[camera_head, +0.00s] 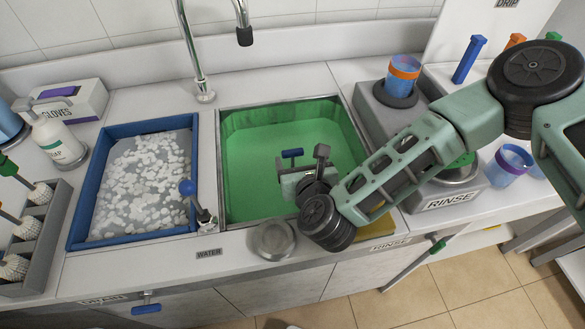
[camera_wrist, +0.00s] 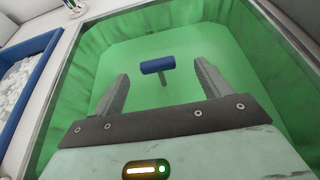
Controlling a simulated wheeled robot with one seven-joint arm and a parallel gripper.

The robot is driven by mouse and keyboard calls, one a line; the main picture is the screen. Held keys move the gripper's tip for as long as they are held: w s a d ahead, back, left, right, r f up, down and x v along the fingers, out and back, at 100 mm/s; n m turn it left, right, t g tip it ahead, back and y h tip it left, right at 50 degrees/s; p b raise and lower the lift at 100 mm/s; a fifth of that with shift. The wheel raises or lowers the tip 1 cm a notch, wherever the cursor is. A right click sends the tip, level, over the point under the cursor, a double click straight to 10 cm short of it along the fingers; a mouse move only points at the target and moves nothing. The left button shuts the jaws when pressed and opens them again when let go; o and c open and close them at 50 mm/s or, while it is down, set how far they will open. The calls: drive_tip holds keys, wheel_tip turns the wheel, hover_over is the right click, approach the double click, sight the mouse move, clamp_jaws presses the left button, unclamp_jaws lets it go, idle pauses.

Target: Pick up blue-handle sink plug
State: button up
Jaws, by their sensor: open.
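The blue-handle sink plug shows as a blue T-shaped handle (camera_head: 292,153) on a thin stem, standing up in the sink (camera_head: 236,209) with green liquid or lining. In the wrist view the blue handle (camera_wrist: 157,64) lies ahead of and roughly between my two fingers. My gripper (camera_wrist: 162,90) is open and empty, pointing down into the sink. The fingers do not appear to touch the handle. In the head view my gripper (camera_head: 293,176) is over the sink, close to the plug, and my wrist partly hides it. The plug's lower end is not clear.
A blue-rimmed tray (camera_head: 86,193) of white pieces lies left of the sink. A small blue-knobbed lever (camera_head: 188,187) stands between them. A round metal dish (camera_head: 273,240) sits at the sink's front edge. The faucet (camera_head: 196,60) rises behind. Rinse units stand to the right.

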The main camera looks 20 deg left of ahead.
sight(292, 149)
drive_tip(key=x, duration=0.3)
drive_tip(key=shift+w+a+p, duration=0.15)
drive_tip(key=shift+w+p, duration=0.05)
drive_tip(key=shift+p, duration=0.15)
drive_tip(key=shift+p+x, duration=1.1)
drive_tip(key=shift+x, duration=1.45)
drive_tip(key=shift+s+a, duration=0.1)
drive_tip(key=shift+a, duration=0.1)
drive_tip(key=shift+c, duration=0.3)
drive_tip(key=c, duration=1.3)
